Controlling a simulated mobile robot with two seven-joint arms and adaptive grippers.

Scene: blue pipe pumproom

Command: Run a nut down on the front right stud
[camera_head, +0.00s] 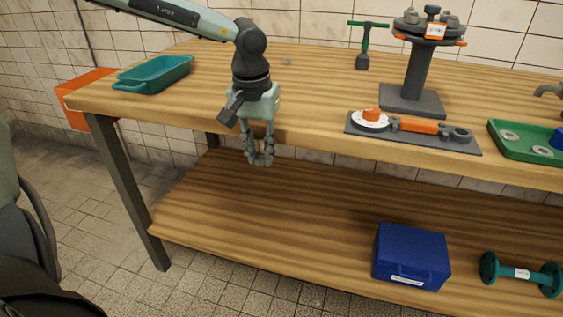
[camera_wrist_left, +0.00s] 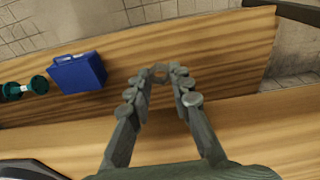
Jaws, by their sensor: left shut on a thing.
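My left gripper (camera_head: 258,160) hangs in front of the bench's front edge, pointing down, well left of the flange stand. In the left wrist view its fingers (camera_wrist_left: 160,84) are closed on a small grey ring-shaped nut (camera_wrist_left: 158,71) at the tips. The nut is too small to make out in the head view. The dark grey flange stand (camera_head: 416,75) stands on the bench at the right back. Its round top (camera_head: 414,28) carries several grey studs or nuts; which is the front right stud is hard to tell. My right gripper is not in view.
A green tray (camera_head: 520,155) with grey rings lies at the right. A dark mat (camera_head: 358,131) holds an orange-handled tool (camera_head: 418,126). A green T-handle tool (camera_head: 363,45) stands behind. A teal tray (camera_head: 155,75) is at left; a blue box (camera_head: 410,256) sits on the lower shelf.

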